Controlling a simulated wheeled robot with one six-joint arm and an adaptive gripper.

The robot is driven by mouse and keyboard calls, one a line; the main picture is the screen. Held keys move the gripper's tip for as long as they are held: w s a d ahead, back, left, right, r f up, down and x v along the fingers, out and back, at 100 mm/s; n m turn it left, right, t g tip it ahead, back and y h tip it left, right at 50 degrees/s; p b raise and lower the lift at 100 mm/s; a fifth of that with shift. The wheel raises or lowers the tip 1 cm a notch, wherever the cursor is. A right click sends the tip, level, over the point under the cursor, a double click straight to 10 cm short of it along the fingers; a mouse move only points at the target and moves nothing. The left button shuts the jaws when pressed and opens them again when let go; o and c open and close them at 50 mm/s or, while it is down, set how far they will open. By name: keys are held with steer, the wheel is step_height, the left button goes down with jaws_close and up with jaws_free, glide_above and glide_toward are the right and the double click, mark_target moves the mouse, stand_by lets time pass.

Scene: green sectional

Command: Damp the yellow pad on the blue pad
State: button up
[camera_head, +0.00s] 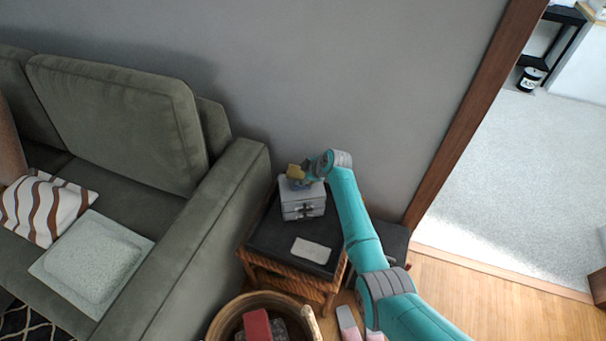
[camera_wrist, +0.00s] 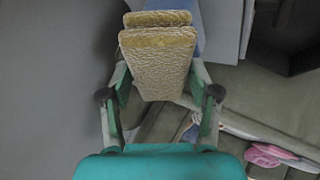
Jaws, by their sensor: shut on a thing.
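The yellow pad (camera_wrist: 158,68) is a textured sponge-like block, held between the two fingers of my gripper (camera_wrist: 160,90) in the wrist view. In the head view the yellow pad (camera_head: 294,171) shows small at the end of my arm, above a light grey box. My gripper (camera_head: 307,172) is shut on it. A bluish patch (camera_head: 302,184), likely the blue pad, lies on top of the box just below the yellow pad. Blue also shows behind the yellow pad in the wrist view (camera_wrist: 200,38). Whether the two pads touch, I cannot tell.
The grey latched box (camera_head: 303,207) stands on a dark side table (camera_head: 265,238), against the wall. A pale flat card (camera_head: 311,250) lies at the table's front. A basket (camera_head: 217,322) with a red item stands in front. A green sofa (camera_head: 205,215) is at left.

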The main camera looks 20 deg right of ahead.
steer(key=shift+r, duration=3.3)
